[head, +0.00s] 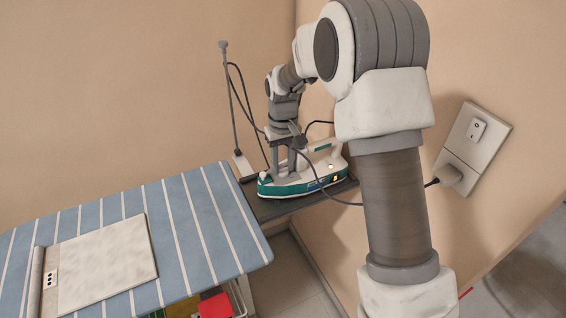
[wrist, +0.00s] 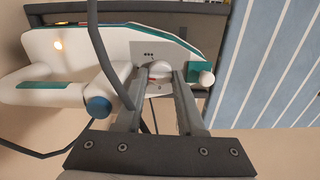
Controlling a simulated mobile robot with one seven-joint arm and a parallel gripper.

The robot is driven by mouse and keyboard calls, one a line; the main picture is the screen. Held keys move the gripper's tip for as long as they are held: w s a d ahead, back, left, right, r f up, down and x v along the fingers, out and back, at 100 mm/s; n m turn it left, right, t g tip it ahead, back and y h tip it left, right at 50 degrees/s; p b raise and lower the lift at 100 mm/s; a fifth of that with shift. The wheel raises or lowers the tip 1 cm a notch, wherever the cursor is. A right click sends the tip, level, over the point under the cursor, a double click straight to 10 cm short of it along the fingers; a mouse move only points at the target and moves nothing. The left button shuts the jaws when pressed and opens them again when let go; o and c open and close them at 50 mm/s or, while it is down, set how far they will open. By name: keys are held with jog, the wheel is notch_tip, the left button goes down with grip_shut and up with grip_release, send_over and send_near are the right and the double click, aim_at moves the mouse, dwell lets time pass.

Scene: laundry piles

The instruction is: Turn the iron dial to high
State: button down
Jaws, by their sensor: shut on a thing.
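The iron (head: 300,181), white and teal, stands on a dark rest at the end of the ironing board; a small orange light glows on its side. In the wrist view the iron (wrist: 60,85) fills the upper left, its light lit. The dial (wrist: 159,70) is a small round pale knob on the iron's top plate, beside a few dark dots. My gripper (wrist: 162,80) reaches down from above, with its fingers shut on the dial, one on each side. It also shows in the head view (head: 287,172). The dial's setting is too small to read.
The ironing board (head: 185,235) has a blue and white striped cover, with a folded pale cloth (head: 105,262) on it. A grey cord post (head: 232,100) rises behind the iron. The cord runs to a wall socket (head: 455,172). A basket with coloured things (head: 215,305) is below.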

aim_at(283, 167)
jog(key=m, duration=0.5)
jog(key=shift+m+p, duration=0.3)
jog(key=shift+p, duration=0.05)
jog(key=m+p, duration=0.1)
jog(key=m, duration=0.4)
jog(key=shift+m, duration=0.3)
jog(key=c, duration=0.5)
grip_release()
notch_tip(283, 167, up, 18)
jog(key=shift+f+p, duration=0.25)
jog(key=shift+p, duration=0.35)
